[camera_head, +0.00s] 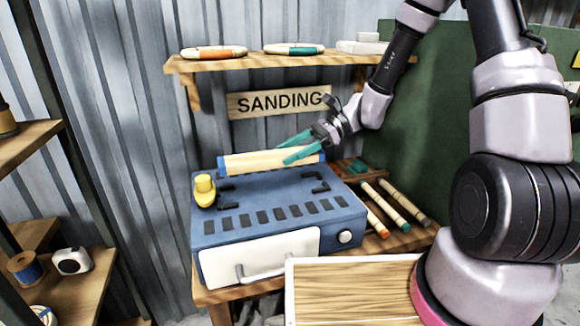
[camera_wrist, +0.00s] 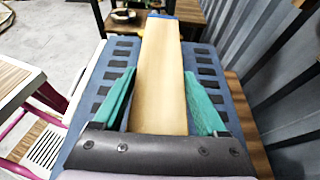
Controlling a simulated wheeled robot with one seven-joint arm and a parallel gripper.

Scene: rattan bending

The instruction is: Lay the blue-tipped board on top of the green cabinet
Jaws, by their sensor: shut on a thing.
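The blue-tipped board (camera_head: 265,161) is a pale wooden strip with blue ends, at the back of the blue machine's top in the head view. The wrist view shows the board (camera_wrist: 160,75) running away from me, its far blue tip at the top. My gripper (camera_head: 288,148) has teal fingers on either side of the board and is shut on it. I cannot tell whether the board touches the machine. A large green surface (camera_head: 430,125), perhaps the green cabinet, stands behind my arm at right; its top is not clearly seen.
A shelf (camera_head: 265,62) with small items hangs above the SANDING sign (camera_head: 278,101). A wooden-topped surface (camera_head: 350,290) is in front.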

